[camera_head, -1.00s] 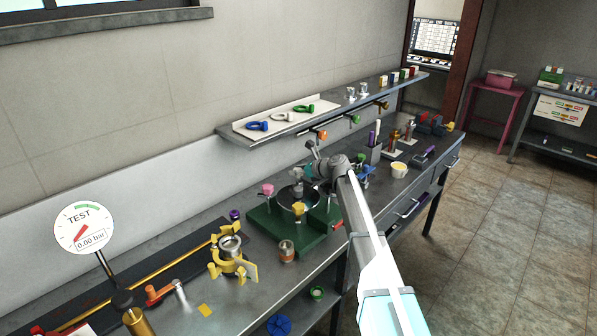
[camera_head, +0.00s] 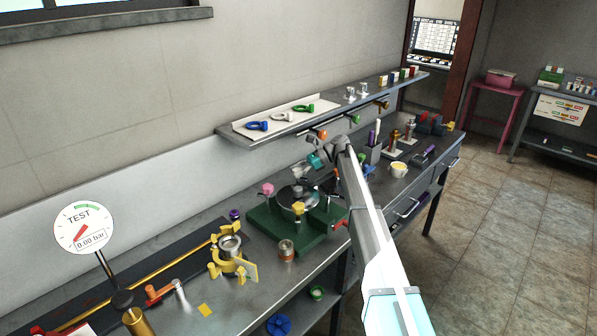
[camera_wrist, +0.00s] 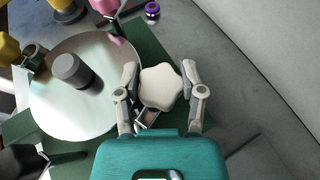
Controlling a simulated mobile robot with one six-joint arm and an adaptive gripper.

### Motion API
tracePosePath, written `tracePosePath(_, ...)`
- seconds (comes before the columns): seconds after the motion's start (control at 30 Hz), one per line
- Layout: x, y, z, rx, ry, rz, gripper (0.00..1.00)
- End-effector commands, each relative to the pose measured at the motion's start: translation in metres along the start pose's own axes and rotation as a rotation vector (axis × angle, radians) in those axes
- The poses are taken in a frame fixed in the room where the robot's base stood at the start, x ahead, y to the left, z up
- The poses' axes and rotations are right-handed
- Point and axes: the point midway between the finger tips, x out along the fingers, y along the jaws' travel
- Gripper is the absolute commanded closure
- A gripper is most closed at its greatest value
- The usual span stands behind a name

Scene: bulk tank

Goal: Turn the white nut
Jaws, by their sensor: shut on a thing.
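The white nut (camera_wrist: 160,87) is a lobed knob in the middle of the wrist view, beside a round metal lid (camera_wrist: 105,112). My gripper (camera_wrist: 160,84) is shut on it, with one finger on each side. In the head view my gripper (camera_head: 328,178) is at the far right side of the lid (camera_head: 286,197), which lies on a green base (camera_head: 268,229). I cannot make out the white nut in the head view; my gripper and arm cover that area. A pink nut (camera_head: 267,188) and a yellow nut (camera_head: 298,208) stand at the lid's edge.
A grey knob (camera_wrist: 72,70) stands up from the lid. A shelf (camera_head: 270,137) with coloured rings hangs on the wall behind. A copper-coloured fitting (camera_head: 286,249) and a yellow clamp (camera_head: 230,260) stand on the bench at the front left.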

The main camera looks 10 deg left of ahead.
Motion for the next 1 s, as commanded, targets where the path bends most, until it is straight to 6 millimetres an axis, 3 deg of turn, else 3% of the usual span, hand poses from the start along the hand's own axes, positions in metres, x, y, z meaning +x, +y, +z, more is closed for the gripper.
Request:
tracePosePath(0.3, 0.0034, 0.0012, 0.0010, -0.054, 0.000, 0.134, 0.96)
tracePosePath(0.77, 0.0040, 0.0033, 0.0009, -0.061, 0.002, 0.154, 0.96)
tracePosePath(0.8, 0.0040, 0.0033, 0.0009, -0.060, 0.002, 0.154, 0.46)
tracePosePath(1.0, 0.0029, 0.0026, 0.0006, -0.060, 0.002, 0.151, 0.13)
